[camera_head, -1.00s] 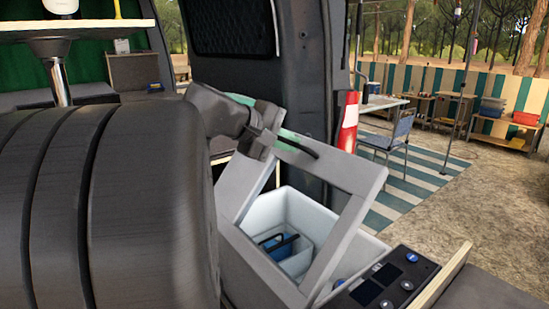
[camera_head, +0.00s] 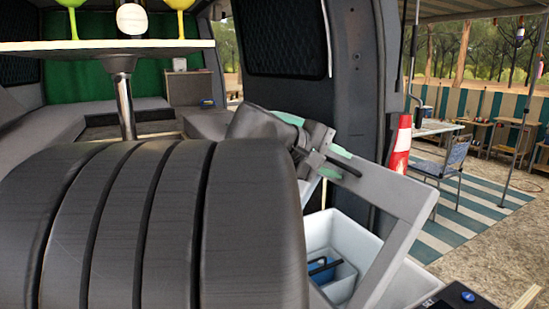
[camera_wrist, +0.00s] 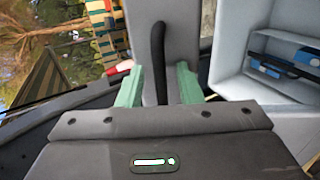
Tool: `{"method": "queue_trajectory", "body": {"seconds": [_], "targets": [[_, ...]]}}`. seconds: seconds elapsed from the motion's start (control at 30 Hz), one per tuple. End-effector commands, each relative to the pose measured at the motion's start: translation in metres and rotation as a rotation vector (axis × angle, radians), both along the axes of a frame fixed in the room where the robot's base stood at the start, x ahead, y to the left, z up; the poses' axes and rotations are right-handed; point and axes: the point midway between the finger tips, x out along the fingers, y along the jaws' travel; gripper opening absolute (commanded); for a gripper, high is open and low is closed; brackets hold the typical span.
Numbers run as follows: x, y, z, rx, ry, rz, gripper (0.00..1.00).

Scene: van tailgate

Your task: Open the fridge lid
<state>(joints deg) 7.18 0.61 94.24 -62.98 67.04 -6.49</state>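The fridge lid (camera_head: 398,196) is a grey frame, raised and tilted above the open white fridge box (camera_head: 330,228). Its black bar handle (camera_wrist: 158,60) runs between my gripper's green fingers in the wrist view. My gripper (camera_head: 335,161) is at the lid's upper edge. The fingers (camera_wrist: 159,84) stand apart on both sides of the handle, with a visible gap on each side. My dark arm hides the left part of the fridge and lid in the head view.
Inside the fridge is a blue item (camera_head: 323,271) in a compartment. A control panel (camera_head: 452,298) sits at its front right. A red-and-white cone (camera_head: 402,145) stands behind, near the van's door pillar. A shelf with goblets (camera_head: 100,45) is at upper left.

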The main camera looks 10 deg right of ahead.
Motion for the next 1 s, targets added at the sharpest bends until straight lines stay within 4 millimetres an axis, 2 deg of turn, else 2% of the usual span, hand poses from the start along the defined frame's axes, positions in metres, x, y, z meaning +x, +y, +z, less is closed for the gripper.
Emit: {"method": "queue_trajectory", "body": {"seconds": [0.17, 0.77, 1.0], "targets": [[-0.002, 0.012, 0.007, 0.000, -0.002, 0.004, 0.33], [-0.026, 0.094, 0.052, -0.002, -0.006, 0.006, 0.33], [-0.033, 0.113, 0.065, -0.004, -0.010, 0.004, 0.49]]}}
